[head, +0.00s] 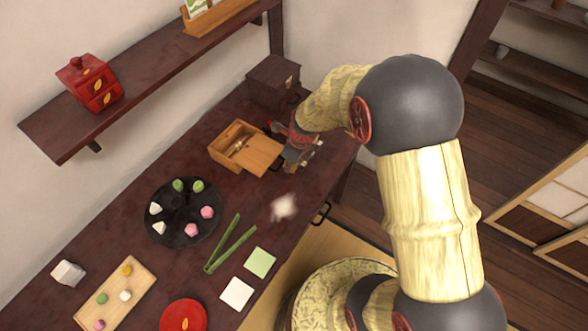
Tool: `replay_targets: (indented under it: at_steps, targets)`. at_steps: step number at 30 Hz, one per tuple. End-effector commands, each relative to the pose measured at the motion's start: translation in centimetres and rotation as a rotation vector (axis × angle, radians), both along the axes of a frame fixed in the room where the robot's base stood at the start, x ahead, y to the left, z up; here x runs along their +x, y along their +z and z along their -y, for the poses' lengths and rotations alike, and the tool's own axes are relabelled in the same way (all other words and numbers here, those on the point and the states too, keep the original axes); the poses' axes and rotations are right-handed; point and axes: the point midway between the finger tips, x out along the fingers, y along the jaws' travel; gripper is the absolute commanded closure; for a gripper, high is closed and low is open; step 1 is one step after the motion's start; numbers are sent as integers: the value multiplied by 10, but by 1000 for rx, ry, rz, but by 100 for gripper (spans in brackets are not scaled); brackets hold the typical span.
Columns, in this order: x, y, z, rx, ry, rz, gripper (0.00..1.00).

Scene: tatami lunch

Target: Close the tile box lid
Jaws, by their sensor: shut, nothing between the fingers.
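The tile box (226,159) is a light wooden box on the dark table, near the wall. Its flat lid (258,154) is slid partly off toward the lower right, so part of the inside shows. My gripper (287,166) is beside the outer right end of the lid, low over the table. It is shut and empty. I cannot tell whether its fingers touch the lid.
A dark brown chest (272,82) stands behind my gripper. A black round plate (166,236) with sweets, green tongs (232,243) and a wooden board (100,309) lie nearer. A blurred white patch (284,207) shows right of the tongs. A wall shelf (150,72) overhangs.

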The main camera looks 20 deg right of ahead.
Motion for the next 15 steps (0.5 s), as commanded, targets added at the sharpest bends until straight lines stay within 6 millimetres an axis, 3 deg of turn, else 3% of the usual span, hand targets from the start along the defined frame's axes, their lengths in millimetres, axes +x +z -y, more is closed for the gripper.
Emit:
replay_targets:
  at_steps: [10, 15]
  targets:
    - [1, 1, -1, 1, 0, -1, 100]
    - [11, 3, -9, 1, 3, -3, 100]
